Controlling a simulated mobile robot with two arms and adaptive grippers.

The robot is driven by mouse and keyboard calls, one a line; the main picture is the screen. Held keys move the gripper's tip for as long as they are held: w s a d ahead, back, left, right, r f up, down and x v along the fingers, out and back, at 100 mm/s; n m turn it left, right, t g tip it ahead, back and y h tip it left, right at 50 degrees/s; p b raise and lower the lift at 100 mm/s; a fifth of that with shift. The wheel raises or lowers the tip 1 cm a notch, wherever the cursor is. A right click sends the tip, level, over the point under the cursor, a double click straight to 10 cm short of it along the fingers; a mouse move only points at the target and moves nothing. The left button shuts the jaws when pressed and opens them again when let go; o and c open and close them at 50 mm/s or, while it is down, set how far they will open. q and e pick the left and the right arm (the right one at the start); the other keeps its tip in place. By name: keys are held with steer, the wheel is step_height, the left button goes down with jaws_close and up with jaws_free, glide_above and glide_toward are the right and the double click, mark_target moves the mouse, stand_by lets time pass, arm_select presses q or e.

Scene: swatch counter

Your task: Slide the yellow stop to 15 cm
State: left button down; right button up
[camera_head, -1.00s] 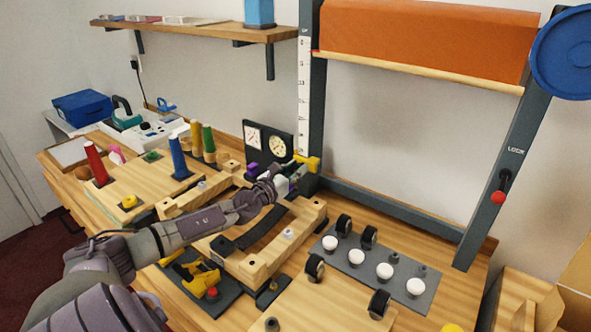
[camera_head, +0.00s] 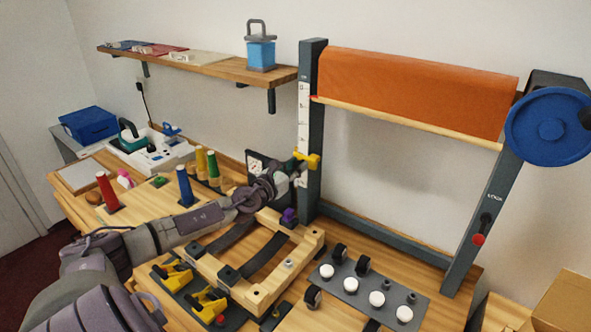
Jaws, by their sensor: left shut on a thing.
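The yellow stop (camera_head: 313,160) sits on the left dark post (camera_head: 313,65) of the frame, beside the white scale strip (camera_head: 304,100). It is partway up the strip, and the strip's numbers are too small to read surely. My left gripper (camera_head: 293,170) is at the post and shut on the yellow stop from the left. Its fingers hide part of the stop and the lower scale. My right gripper is not in view.
An orange cloth (camera_head: 415,90) hangs across the frame, with a blue wheel (camera_head: 550,128) at its right. A dark gauge panel (camera_head: 256,163) stands behind my left gripper. A wooden frame (camera_head: 262,290) and a plate with white knobs (camera_head: 370,300) occupy the bench below.

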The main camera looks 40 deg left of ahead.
arm_select(q)
step_height(320, 180, up, 3)
steer(key=shift+r+p, duration=0.1)
steer(key=shift+p, duration=0.6)
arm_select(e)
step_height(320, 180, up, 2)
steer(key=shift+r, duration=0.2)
arm_select(q)
steer(key=c, duration=0.9)
jaws_free()
steer(key=shift+f, duration=0.2)
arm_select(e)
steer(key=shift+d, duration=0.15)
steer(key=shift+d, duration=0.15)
arm_select(q)
steer(key=s, duration=0.4)
steer(key=s+d, duration=0.1)
steer(key=s, duration=0.7)
steer(key=shift+d, duration=0.15)
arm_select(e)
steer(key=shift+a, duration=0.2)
